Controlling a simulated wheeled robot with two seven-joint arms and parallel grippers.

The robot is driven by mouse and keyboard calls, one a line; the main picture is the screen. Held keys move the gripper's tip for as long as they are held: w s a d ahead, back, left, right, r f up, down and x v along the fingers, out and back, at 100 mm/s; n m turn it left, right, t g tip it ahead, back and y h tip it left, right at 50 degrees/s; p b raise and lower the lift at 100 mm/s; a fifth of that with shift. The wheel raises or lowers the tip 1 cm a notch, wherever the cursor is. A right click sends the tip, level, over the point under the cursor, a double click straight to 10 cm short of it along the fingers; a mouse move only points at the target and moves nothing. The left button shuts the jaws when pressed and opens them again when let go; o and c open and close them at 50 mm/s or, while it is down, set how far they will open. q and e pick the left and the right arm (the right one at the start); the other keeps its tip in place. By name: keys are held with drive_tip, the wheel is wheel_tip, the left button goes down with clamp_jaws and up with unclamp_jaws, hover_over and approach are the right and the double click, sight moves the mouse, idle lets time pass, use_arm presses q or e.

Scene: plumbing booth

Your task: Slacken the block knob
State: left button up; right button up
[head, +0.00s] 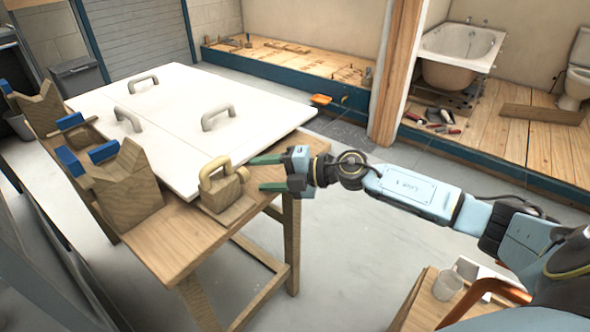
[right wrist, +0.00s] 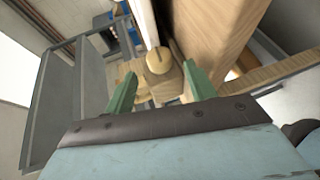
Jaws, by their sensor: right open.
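My left gripper is out of view.
A white panel (head: 180,95) with several grey handles lies on the workbench (head: 180,240). Notched wooden stands (head: 125,185) with blue pads line its left edge. A side table (head: 425,310) with a cup (head: 447,285) is at lower right. The floor right of the bench is open.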

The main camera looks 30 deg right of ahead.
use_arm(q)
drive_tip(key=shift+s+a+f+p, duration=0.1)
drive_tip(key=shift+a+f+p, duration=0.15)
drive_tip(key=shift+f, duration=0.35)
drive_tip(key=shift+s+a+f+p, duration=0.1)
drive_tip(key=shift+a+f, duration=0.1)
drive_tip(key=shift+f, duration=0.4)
use_arm(e)
drive_tip(key=v, duration=0.9)
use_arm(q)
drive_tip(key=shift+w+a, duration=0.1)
